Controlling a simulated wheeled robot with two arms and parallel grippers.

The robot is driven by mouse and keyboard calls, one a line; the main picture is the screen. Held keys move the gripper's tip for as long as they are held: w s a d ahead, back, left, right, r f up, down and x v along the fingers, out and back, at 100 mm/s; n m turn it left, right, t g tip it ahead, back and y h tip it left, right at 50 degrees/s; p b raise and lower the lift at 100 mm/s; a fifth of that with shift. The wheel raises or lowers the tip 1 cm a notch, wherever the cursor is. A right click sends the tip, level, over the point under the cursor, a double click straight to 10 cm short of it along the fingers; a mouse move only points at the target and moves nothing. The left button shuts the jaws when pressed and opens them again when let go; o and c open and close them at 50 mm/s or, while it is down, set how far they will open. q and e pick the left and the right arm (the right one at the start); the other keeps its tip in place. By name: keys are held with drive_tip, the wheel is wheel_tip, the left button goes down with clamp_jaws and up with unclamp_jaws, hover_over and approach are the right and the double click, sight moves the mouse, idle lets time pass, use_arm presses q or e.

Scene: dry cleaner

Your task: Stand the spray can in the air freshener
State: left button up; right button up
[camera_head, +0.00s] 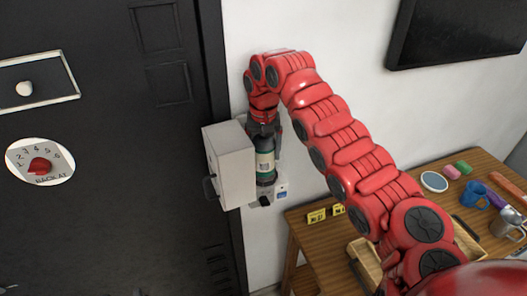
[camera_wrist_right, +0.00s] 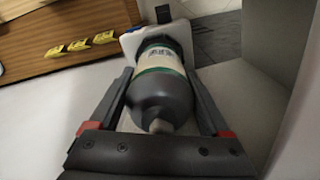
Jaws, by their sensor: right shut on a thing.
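The spray can (camera_head: 265,165) is dark with a green and cream label. It stands about upright between the fingers of my right gripper (camera_head: 264,130), which is shut on it. In the right wrist view the can (camera_wrist_right: 160,90) lies between the two fingers of the gripper (camera_wrist_right: 170,105), nozzle end toward the camera. The air freshener is a white wall unit with its cover (camera_head: 232,165) swung open to the left and its base (camera_head: 268,194) below the can. The can's lower end is at this base; I cannot tell whether it touches. My left gripper is out of view.
A wooden table (camera_head: 300,222) stands at the lower right, with yellow number markers (camera_head: 317,216), a blue mug (camera_head: 475,195) and a metal mug (camera_head: 507,222). A dark door (camera_head: 110,120) is left of the unit. A dark screen (camera_head: 455,30) hangs at upper right.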

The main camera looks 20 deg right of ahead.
drive_tip(key=shift+f, duration=0.2)
drive_tip(key=shift+f+b, duration=0.6)
drive_tip(key=shift+b, duration=0.15)
drive_tip(key=o, duration=1.4)
drive_tip(key=shift+r, duration=0.15)
wheel_tip(320, 180, up, 2)
drive_tip(key=shift+p, duration=0.8)
drive_tip(key=shift+r+p, duration=1.3)
drive_tip(key=shift+r, duration=1.1)
